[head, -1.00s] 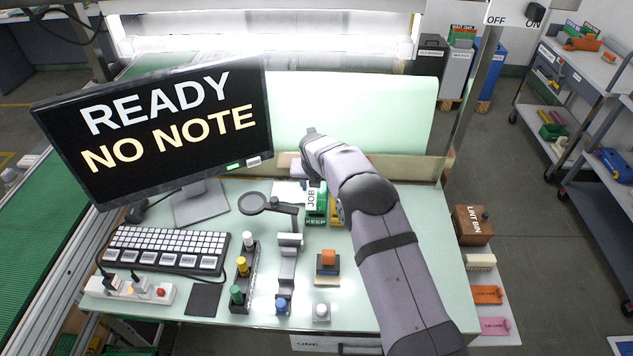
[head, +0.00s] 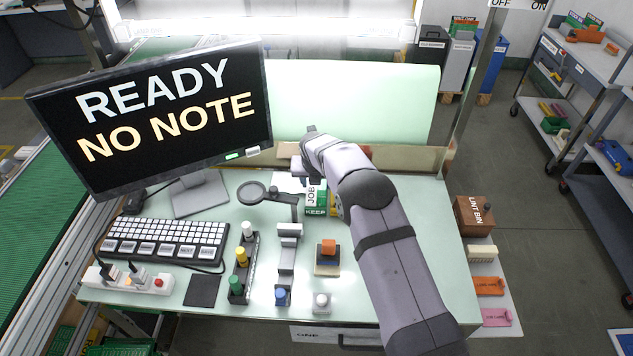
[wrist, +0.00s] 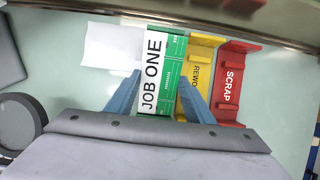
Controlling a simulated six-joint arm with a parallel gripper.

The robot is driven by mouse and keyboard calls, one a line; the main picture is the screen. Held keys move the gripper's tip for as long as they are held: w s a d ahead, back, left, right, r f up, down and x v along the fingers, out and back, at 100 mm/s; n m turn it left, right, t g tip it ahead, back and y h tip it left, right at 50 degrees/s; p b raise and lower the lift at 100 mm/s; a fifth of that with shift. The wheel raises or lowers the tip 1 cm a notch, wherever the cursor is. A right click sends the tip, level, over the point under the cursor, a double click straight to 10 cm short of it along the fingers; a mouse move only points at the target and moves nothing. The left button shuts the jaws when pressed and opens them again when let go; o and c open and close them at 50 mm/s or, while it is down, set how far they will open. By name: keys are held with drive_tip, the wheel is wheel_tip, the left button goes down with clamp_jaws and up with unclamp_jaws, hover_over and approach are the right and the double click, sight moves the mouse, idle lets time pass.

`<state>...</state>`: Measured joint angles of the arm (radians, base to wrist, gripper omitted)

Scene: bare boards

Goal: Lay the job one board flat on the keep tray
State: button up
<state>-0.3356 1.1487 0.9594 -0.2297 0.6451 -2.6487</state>
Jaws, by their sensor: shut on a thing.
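The job one board (wrist: 151,72) is green with a white JOB ONE label along its left side. My gripper (wrist: 158,97) is shut on it, with one blue finger at each long side. In the head view the board (head: 312,192) is over the green keep tray (head: 315,211), whose KEEP label shows at the near end. The board hides most of that tray. I cannot tell whether the board touches the tray floor or is held just above it.
The yellow rework tray (wrist: 199,60) and the red scrap tray (wrist: 233,75) stand to the right of the board. A white sheet (wrist: 113,45) lies to its left. A magnifier (head: 252,193) stands left of the trays. The monitor (head: 160,110) reads READY, NO NOTE.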

drive_tip(key=shift+f+b, duration=0.45)
drive_tip(key=shift+f, duration=0.3)
drive_tip(key=o, duration=1.2)
drive_tip(key=shift+c, duration=0.2)
drive_tip(key=shift+r, duration=0.1)
drive_tip(key=shift+b+v, duration=1.3)
drive_tip(key=shift+v, duration=2.25)
drive_tip(key=shift+s, duration=0.1)
drive_tip(key=b+v, duration=0.2)
drive_tip(key=v, duration=0.5)
drive_tip(key=shift+s+r, duration=0.1)
